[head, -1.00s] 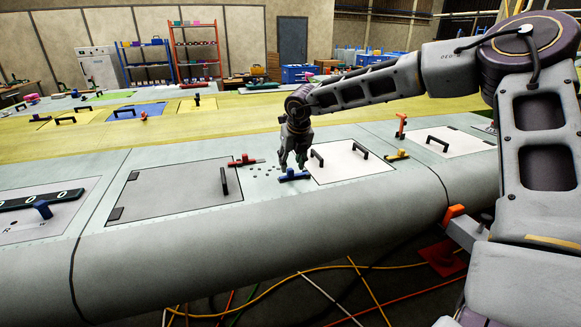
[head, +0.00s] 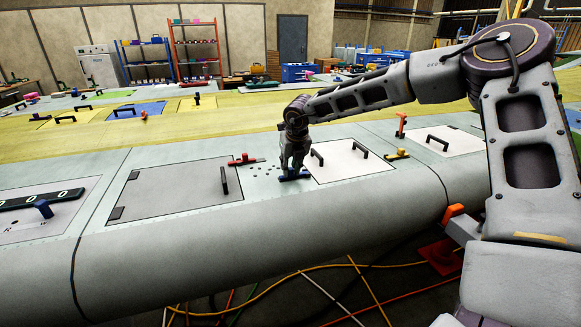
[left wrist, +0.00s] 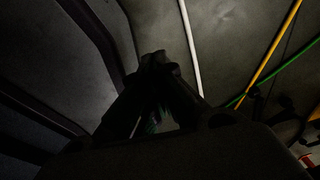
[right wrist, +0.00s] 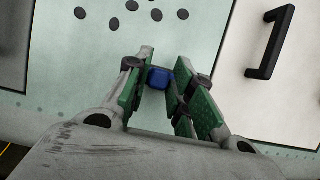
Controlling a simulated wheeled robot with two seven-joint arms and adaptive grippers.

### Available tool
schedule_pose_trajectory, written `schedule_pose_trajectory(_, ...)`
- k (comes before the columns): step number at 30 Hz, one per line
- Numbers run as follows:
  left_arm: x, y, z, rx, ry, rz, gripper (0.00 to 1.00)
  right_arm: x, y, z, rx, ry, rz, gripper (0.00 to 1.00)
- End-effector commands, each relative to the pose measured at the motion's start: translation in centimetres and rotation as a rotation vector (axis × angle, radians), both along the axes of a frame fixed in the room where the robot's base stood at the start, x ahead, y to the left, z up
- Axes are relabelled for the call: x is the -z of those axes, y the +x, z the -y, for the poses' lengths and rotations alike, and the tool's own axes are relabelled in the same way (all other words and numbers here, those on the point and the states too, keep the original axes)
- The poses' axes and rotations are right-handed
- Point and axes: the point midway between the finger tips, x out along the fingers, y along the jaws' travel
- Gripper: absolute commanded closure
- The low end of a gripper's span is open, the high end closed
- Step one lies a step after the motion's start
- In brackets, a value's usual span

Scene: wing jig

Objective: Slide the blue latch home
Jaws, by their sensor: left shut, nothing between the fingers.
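The blue latch (head: 295,177) sits on the pale green wing skin, between the grey panel and the white panel. My right gripper (head: 293,170) is down at it, with its fingers pointing downward. In the right wrist view the latch's blue knob (right wrist: 160,78) lies between the green-padded fingertips of the right gripper (right wrist: 160,76) and nearly fills the gap. Whether the pads press on it is unclear. The fingers hide part of the latch. My left gripper (left wrist: 155,60) shows dark in the left wrist view, shut and empty; it is outside the head view.
A red latch (head: 245,160) lies left of the blue one, near several dark holes. The white panel (head: 350,162) with two black handles is close on the right. A yellow-knobbed latch (head: 397,154) lies beyond it. Cables (head: 340,264) trail on the floor below the wing.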

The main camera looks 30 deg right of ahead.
Motion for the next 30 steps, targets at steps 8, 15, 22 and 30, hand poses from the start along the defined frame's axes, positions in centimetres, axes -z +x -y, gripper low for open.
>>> schedule_pose_trajectory(8,0.1,-0.7,0.0,0.000,0.000,-0.007,1.00,0.0,0.0,0.0,0.000,0.000,0.000,1.00)
schedule_pose_trajectory(15,0.3,-1.7,0.0,-0.001,0.000,-0.018,1.00,0.0,-0.1,0.3,0.001,0.000,0.001,1.00)
schedule_pose_trajectory(22,1.4,-1.8,-0.2,0.000,0.003,-0.020,1.00,0.0,-0.4,2.1,0.003,0.000,0.003,1.00)
schedule_pose_trajectory(30,1.8,0.3,-1.4,0.000,0.015,0.002,1.00,0.0,-0.8,3.8,0.001,0.000,0.003,1.00)
